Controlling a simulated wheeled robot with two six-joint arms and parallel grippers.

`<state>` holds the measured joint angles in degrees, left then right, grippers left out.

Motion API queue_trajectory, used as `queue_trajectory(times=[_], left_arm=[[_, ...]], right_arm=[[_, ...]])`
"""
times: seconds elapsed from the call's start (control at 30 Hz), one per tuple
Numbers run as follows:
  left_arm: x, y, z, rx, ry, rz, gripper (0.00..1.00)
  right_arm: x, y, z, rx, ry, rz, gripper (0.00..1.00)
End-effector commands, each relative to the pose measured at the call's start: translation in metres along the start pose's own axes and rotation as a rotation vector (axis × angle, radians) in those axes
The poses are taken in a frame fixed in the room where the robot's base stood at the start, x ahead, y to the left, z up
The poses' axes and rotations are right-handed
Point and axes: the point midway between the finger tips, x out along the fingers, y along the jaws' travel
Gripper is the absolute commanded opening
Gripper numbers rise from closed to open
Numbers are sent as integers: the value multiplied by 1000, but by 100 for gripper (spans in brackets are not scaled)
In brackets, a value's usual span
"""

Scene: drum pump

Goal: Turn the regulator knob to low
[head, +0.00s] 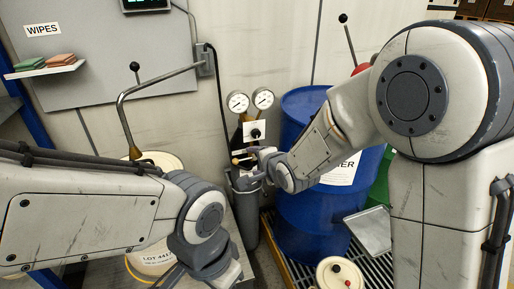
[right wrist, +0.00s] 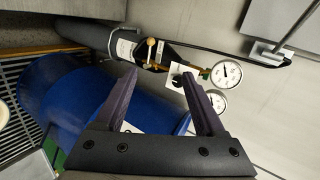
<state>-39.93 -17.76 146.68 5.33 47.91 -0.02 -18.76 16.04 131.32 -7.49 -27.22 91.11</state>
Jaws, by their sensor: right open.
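The regulator has two round white gauges (head: 250,101) at the middle of the head view; they also show in the right wrist view (right wrist: 226,74). Its small black knob (head: 256,133) sits on a white plate below the gauges. In the right wrist view the knob (right wrist: 178,81) shows near the right-hand fingertip, beyond the fingers. My right gripper (head: 245,166) is just below the knob in the head view. Its fingers (right wrist: 159,74) are apart and empty. My left gripper (head: 208,274) is at the bottom edge, its fingers cut off or hidden.
A blue drum (head: 302,105) stands right of the regulator, partly behind my right arm. A pale drum (head: 160,159) with a bent metal pipe (head: 123,112) stands left, partly behind my left arm. A grey cylinder (head: 246,213) stands below the regulator. A wall shelf (head: 40,69) holds folded wipes.

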Motion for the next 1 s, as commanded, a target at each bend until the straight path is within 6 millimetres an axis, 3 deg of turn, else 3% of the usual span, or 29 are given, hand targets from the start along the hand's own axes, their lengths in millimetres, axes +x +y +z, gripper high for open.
queue_trajectory(times=[0.03, 0.13, 0.3, 0.4, 0.63, 1.0], left_arm=[[24, -2, 1, 0, 0, 0, 0], [43, -3, 2, 0, 0, 0, 0], [62, -4, 3, 0, 0, 0, 0], [66, -5, 4, 0, 0, 0, 0], [65, -5, 3, 0, 0, 0, 0], [65, -5, 3, 0, 0, 0, 0]], right_arm=[[28, 13, -16, 141, 15, -78, 72], [54, 9, -41, 403, -5, -244, 72], [74, 6, -70, 710, -95, -443, 72], [76, 5, -78, 802, -137, -501, 72], [89, -7, -82, 840, -160, -526, 72], [145, -40, -85, 837, -159, -524, 72]])
